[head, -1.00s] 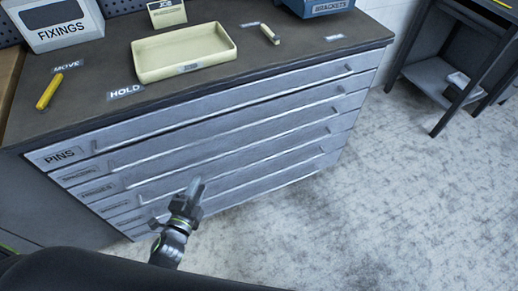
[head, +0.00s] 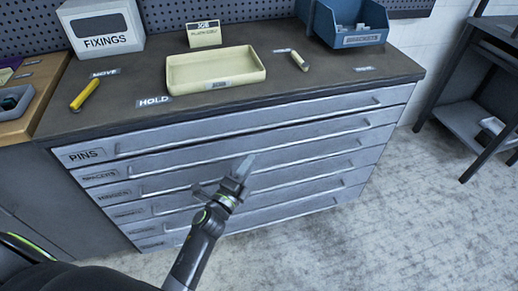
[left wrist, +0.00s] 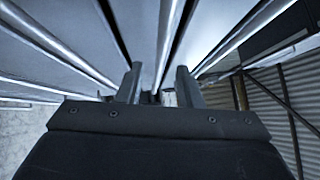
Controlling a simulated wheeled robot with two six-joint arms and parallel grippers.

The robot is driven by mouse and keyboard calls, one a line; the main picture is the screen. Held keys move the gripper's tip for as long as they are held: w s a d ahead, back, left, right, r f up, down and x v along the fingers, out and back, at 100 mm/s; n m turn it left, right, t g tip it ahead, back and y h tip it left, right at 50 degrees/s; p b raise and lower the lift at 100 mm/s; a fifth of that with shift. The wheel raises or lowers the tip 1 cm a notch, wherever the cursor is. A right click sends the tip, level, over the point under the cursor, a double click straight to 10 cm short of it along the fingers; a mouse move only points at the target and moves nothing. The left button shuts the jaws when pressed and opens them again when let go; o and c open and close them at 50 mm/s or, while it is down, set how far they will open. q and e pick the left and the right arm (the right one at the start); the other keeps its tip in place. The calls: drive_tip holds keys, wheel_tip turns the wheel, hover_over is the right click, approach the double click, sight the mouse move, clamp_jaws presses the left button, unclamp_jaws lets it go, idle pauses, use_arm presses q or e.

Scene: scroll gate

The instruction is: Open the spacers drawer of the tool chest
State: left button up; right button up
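The grey tool chest (head: 88,200) has a stack of wide drawers, each with a long bar handle. The spacers drawer (head: 100,174) is second from the top, below the pins drawer (head: 85,155). Its label is blurred and it looks shut. My left gripper (head: 243,166) is in front of the second and third drawers, with its fingertips overlapping the handles in the picture. In the left wrist view its two fingers (left wrist: 158,85) are apart, and a bright bar lies in line with the gap between them. I cannot tell whether they touch it. My right gripper is not in view.
On the chest top stand a cream tray (head: 214,72), a fixings box (head: 102,28), a blue brackets bin (head: 350,25), a yellow marker (head: 84,94) and a small cream piece (head: 299,61). A dark shelf unit (head: 462,122) stands at the right. The floor before the chest is clear.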

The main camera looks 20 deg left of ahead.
sight(259, 151)
use_arm(q)
drive_tip(key=x, duration=0.6)
drive_tip(key=shift+w, duration=0.25)
clamp_jaws()
